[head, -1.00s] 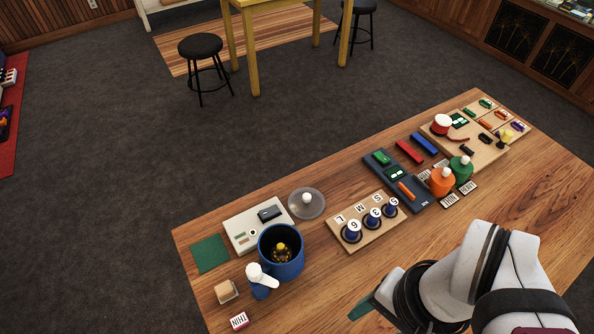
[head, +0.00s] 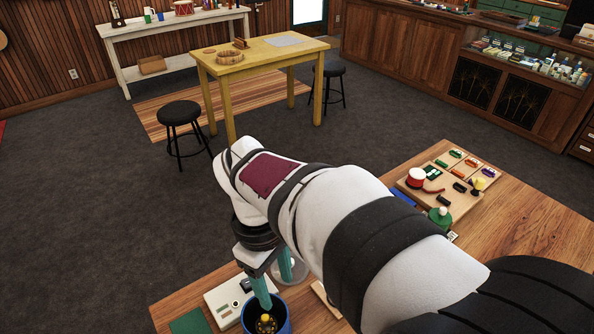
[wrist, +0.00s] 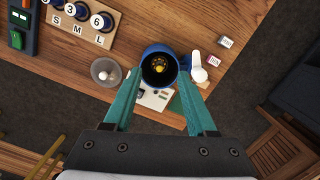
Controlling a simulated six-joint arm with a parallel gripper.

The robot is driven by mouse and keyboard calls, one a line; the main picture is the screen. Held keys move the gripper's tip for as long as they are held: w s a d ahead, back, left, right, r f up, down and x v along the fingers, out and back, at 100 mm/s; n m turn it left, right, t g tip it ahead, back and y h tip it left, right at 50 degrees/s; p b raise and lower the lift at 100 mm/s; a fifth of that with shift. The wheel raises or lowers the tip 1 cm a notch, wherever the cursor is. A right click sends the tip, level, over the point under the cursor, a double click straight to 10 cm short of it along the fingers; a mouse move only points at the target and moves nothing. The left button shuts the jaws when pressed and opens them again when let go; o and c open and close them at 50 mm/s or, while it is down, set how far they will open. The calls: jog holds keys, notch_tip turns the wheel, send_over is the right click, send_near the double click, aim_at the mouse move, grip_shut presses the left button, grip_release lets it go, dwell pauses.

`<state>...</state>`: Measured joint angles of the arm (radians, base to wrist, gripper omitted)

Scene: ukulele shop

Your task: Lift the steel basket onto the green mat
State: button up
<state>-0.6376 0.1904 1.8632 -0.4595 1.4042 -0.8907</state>
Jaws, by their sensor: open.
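The steel basket (head: 266,323) seems to be the dark piece with a yellow knob inside the blue pot (head: 248,316). The wrist view looks down on the pot (wrist: 148,53) and the basket's yellow knob (wrist: 159,69); most of the basket is hidden by the pot walls. The green mat (head: 190,322) lies flat and bare at the table's left end. My gripper (head: 274,277) is open and empty, above the pot. In the wrist view its teal fingers (wrist: 158,80) stand apart on either side of the pot, above it.
A white device (head: 222,302) stands between mat and pot. A clear lid with a white knob (wrist: 104,74) lies near the pot.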

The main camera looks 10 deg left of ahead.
aim_at(264, 317)
jog(key=a+f+n, duration=0.2)
jog(key=a+n, duration=0.2)
jog(key=a, duration=0.2)
jog(key=shift+h, duration=0.4)
jog(key=d+f, duration=0.1)
jog(key=f, duration=0.4)
jog(key=d+f, duration=0.1)
jog(key=f, duration=0.4)
jog(key=w+f, duration=0.1)
jog(key=f, duration=0.4)
jog(key=shift+d+f, duration=0.3)
jog(key=shift+d, duration=0.1)
grip_shut()
